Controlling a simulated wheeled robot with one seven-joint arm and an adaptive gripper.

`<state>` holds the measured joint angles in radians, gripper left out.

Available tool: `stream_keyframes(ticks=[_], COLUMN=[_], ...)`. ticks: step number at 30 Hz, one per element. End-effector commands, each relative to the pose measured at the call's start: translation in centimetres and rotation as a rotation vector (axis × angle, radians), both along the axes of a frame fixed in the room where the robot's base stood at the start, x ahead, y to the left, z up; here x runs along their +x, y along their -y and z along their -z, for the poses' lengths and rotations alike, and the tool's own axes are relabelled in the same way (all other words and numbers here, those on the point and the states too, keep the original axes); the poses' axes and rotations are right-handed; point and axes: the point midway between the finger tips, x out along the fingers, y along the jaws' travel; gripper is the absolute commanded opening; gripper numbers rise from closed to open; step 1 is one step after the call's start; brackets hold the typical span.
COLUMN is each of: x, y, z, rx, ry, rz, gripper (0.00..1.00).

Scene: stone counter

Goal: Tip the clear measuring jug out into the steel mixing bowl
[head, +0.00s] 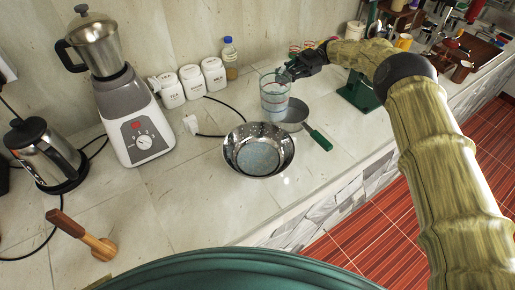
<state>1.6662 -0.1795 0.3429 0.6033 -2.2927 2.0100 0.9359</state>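The clear measuring jug (274,98) is upright in the head view, with red markings on its wall and pale contents low inside. My gripper (285,75) is at its upper right side and looks shut on it, though the fingertips are small and partly hidden. I cannot tell whether the jug's base touches the counter. The steel mixing bowl (284,149) stands on the counter nearer to me and slightly left of the jug. A bluish, speckled patch shows in its bottom; I cannot tell whether this is contents.
A steel pan (294,114) with a green handle (320,140) lies right of the jug. White canisters (191,81) and a bottle (230,58) line the wall. A blender (130,115) and a kettle (43,155) stand left.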

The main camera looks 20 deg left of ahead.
Motion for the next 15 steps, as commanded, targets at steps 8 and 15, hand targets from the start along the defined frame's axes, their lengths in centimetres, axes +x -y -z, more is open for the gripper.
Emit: stream_keyframes(ticks=[8, 15], x=[0.29, 0.43], y=[0.05, 0.02], z=[0.39, 0.41], rx=[0.004, 0.005], ry=[-0.036, -0.064], rz=[0.004, 0.004], gripper=[0.00, 0.00])
